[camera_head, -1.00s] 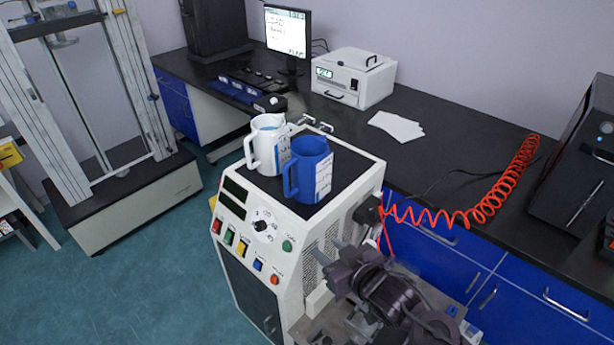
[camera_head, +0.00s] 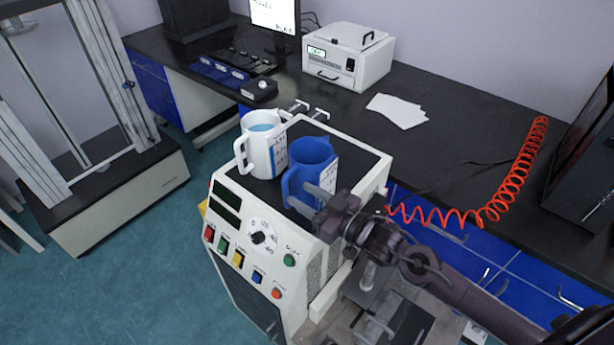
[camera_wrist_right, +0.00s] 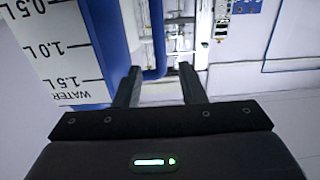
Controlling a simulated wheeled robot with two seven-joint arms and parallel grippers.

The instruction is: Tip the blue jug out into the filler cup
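The blue jug (camera_head: 311,158) stands upright on the black top of the white machine, with its handle toward the lower left. My right gripper (camera_head: 310,196) is beside the jug's near side, close to the handle, with its fingers apart. In the right wrist view the open fingers (camera_wrist_right: 158,85) point toward the blue handle (camera_wrist_right: 154,40), which shows just past the fingertips. The jug's scale label (camera_wrist_right: 55,50) fills the left of that view. I cannot tell whether the fingers touch the handle. I cannot make out a filler cup. My left gripper is out of view.
A white jug (camera_head: 263,143) with blue liquid stands close left of the blue jug. The machine's front panel (camera_head: 250,235) carries coloured switches. A red coiled cord (camera_head: 490,208) hangs to the right. Behind are a bench (camera_head: 450,140) and a white boxed instrument (camera_head: 347,55).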

